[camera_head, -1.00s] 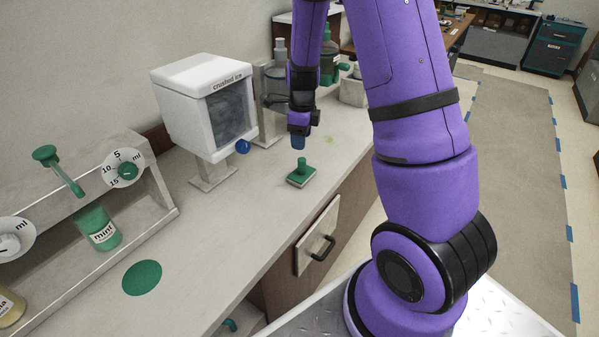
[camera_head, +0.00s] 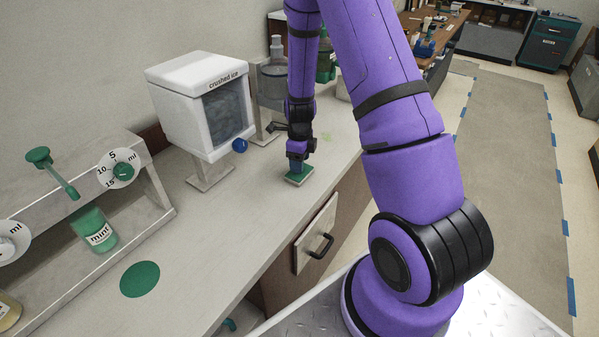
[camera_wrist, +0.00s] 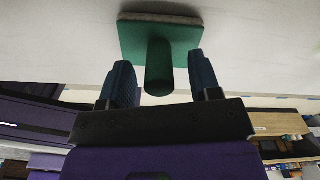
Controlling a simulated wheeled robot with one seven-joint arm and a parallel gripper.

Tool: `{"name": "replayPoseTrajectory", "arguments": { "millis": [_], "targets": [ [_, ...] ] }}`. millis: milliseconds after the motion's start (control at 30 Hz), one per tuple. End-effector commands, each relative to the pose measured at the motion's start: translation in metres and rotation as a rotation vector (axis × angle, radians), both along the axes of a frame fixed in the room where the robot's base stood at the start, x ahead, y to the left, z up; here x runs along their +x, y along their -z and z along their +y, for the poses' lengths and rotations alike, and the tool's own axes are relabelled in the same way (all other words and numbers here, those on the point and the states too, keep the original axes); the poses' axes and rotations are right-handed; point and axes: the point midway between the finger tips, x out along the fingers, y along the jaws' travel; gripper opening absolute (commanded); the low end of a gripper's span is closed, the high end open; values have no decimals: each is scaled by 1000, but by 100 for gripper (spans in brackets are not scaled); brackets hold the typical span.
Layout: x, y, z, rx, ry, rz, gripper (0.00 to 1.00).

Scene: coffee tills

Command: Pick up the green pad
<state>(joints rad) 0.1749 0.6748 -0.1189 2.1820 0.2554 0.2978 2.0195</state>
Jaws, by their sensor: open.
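The green pad is a flat square with an upright round peg as its handle. It rests on the counter in the head view (camera_head: 299,178), partly hidden by my gripper (camera_head: 297,166), which is right over it. In the wrist view the pad's plate (camera_wrist: 187,36) and peg show clearly, with a pale layer along the plate's edge. My gripper (camera_wrist: 160,75) is open there, one dark finger on each side of the peg. Gaps show between the peg and both fingers, so it is not clamped.
The crushed ice dispenser (camera_head: 200,105) with a blue knob stands left of my gripper. Bottles (camera_head: 275,82) stand behind. A flat green disc (camera_head: 140,279) lies on the counter (camera_head: 215,230). The counter's front edge is close to the pad.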

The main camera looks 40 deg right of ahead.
Motion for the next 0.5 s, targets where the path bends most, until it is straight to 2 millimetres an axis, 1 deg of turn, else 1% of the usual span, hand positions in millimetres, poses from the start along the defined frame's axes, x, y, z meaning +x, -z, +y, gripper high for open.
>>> {"name": "replayPoseTrajectory", "arguments": {
  "millis": [33, 133, 233, 433, 467, 500],
  "targets": [
    [0, 7, 0, 0, -1, 3, 57],
    [0, 15, 0, 0, -1, 0, 57],
    [0, 18, 0, 0, 0, 0, 57],
    [0, 18, 0, 1, -1, -1, 57],
    [0, 18, 0, 0, -1, 0, 51],
    [0, 18, 0, 0, -1, 0, 41]
  ]
}}
